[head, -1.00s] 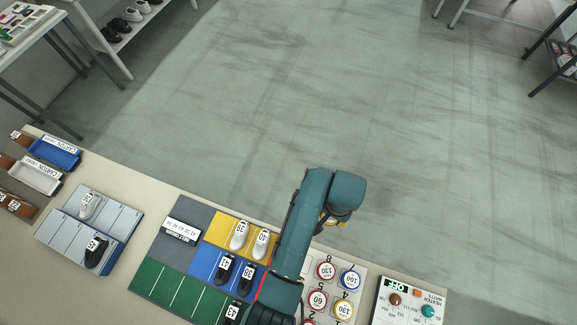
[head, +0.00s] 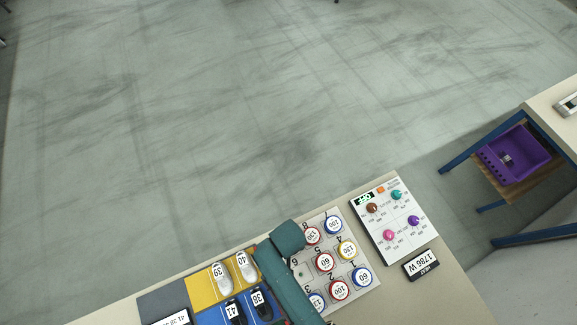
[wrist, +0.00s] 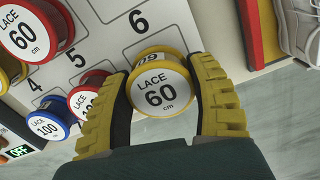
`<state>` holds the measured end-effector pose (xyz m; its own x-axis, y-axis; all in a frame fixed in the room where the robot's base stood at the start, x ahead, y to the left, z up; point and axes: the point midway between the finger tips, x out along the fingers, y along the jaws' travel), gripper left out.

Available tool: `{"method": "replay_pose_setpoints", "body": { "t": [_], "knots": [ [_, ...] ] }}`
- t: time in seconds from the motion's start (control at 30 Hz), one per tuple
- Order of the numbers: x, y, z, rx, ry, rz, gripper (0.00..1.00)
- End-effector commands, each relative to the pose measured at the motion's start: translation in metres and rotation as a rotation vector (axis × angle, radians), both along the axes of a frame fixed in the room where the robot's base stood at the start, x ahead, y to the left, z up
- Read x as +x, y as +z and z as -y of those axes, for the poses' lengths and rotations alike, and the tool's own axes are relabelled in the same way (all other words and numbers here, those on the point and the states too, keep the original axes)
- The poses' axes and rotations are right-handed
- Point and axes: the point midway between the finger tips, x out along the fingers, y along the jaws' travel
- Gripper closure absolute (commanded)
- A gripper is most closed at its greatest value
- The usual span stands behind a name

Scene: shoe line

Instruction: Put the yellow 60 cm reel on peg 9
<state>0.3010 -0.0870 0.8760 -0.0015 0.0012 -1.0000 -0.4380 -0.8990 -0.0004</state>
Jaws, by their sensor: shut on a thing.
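The yellow reel (wrist: 160,92), with a white label reading LACE 60 cm, is between the two yellow fingers of my gripper (wrist: 163,78) in the wrist view. My gripper is shut on it. The white peg board (wrist: 112,50) shows beyond the reel, with squares numbered 4, 5 and 6; the reel is beside square 6, near the board's edge. I cannot tell its height over the board. In the head view the board (head: 297,294) is partly covered by my arm, which hides the gripper and reel. No number 9 is readable.
Several red, blue and yellow reels sit on the board, among them a red 60 reel (head: 325,261) and a yellow 130 reel (head: 347,249). A knob panel (head: 394,222) stands right of the board. Shoes on yellow and blue mats (head: 202,291) lie to its left.

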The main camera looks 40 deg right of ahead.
Motion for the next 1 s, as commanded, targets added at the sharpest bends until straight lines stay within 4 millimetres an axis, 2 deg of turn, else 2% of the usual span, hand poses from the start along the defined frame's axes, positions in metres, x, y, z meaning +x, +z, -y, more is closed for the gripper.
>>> {"method": "replay_pose_setpoints", "body": {
  "t": [0.03,0.1,0.33,0.67,0.7,0.73,1.0],
  "knots": [
    [0.000,-0.008,0.000,0.000,0.000,-0.002,0.77],
    [0.001,-0.013,0.000,0.000,0.001,0.001,0.77],
    [0.001,-0.013,0.000,0.000,0.001,0.001,0.77],
    [0.001,-0.023,0.000,0.000,0.001,0.001,0.77],
    [0.001,-0.022,0.000,-0.001,0.001,0.002,0.35],
    [0.001,-0.022,0.000,0.000,0.001,0.001,0.30],
    [0.001,-0.022,0.000,0.000,0.001,0.001,0.30]
  ]
}}
